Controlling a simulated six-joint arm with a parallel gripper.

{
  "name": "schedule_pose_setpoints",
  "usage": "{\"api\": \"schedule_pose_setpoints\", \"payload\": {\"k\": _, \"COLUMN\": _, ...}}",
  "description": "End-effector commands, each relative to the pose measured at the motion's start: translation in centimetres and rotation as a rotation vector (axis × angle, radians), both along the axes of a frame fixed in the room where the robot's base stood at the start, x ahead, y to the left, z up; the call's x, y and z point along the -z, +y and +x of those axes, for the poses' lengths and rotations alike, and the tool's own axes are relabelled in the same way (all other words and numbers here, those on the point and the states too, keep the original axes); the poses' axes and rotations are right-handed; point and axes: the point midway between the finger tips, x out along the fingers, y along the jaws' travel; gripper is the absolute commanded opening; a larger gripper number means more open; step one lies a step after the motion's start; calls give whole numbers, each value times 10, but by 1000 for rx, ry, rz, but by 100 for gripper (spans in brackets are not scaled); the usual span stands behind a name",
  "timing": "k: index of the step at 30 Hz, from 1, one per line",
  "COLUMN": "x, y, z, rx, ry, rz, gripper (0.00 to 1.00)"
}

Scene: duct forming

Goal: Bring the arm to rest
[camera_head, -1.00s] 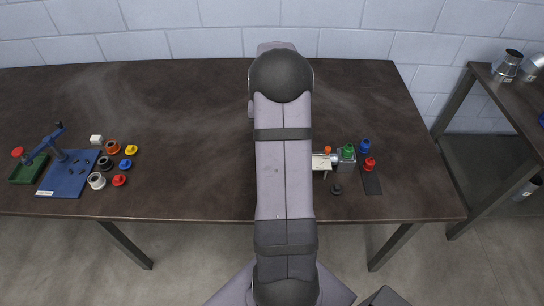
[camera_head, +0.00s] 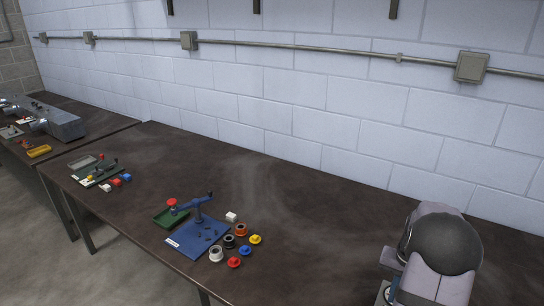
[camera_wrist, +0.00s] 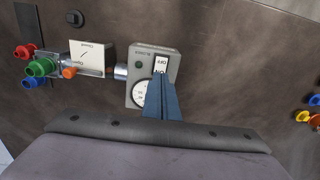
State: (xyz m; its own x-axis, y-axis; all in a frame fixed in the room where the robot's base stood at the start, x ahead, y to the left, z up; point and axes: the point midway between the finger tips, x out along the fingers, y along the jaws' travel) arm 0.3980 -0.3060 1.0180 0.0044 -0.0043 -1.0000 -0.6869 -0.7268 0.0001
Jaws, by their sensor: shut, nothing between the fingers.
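My gripper (camera_wrist: 160,84) shows in the wrist view as two blue fingers pressed together with nothing between them. They overlap the lower part of a grey box (camera_wrist: 138,62) that has a round dial and an ON/OFF switch. Whether the fingers touch the box or hang above it, I cannot tell. My arm (camera_head: 440,250) shows only in part at the lower right of the head view, and the gripper is outside that view.
In the wrist view, a white card (camera_wrist: 88,55) and a green knob (camera_wrist: 40,67) lie left of the box. In the head view, a blue stand (camera_head: 198,238) with coloured parts sits on the dark table (camera_head: 310,215). Bare tabletop separates it from my arm.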

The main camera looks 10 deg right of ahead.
Motion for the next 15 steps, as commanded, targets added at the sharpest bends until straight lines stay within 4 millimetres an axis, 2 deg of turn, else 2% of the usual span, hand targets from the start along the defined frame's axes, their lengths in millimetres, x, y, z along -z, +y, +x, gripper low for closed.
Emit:
{"api": "schedule_pose_setpoints", "payload": {"k": 3, "x": 29, "y": 32, "z": -36, "rx": -10, "ry": 67, "rz": 60, "gripper": 0}}
{"api": "schedule_pose_setpoints", "payload": {"k": 6, "x": 37, "y": 64, "z": -69, "rx": -22, "ry": 110, "rz": 100, "gripper": 0}}
{"api": "schedule_pose_setpoints", "payload": {"k": 10, "x": 32, "y": 120, "z": -100, "rx": -97, "ry": 149, "rz": 128, "gripper": 0}}
{"api": "schedule_pose_setpoints", "payload": {"k": 15, "x": 13, "y": 199, "z": -134, "rx": -278, "ry": 172, "rz": 123, "gripper": 0}}
